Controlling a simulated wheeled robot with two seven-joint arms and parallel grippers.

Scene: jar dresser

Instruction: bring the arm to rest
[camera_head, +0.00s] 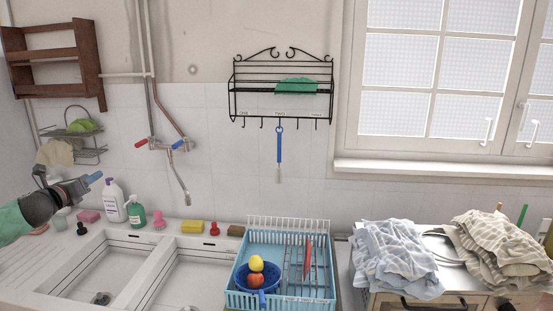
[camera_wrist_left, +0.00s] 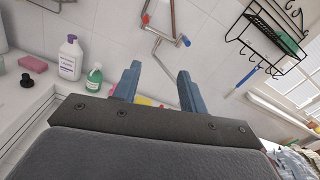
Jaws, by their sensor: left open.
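My left gripper (camera_head: 92,179) comes in from the left edge in the head view, above the back of the sink counter and left of the white bottle. In the left wrist view its two blue fingers (camera_wrist_left: 158,85) stand apart with nothing between them, so it is open and empty. The wall and tap pipes show beyond the fingers. My right gripper is not in view.
A white bottle (camera_head: 112,201) and a green bottle (camera_head: 135,213) stand behind the double sink (camera_head: 90,268). A blue dish rack (camera_head: 318,260) holds a colander with fruit. Folded cloths (camera_head: 395,258) lie at right. A wooden shelf (camera_head: 88,62) and wire rack (camera_head: 280,95) hang on the wall.

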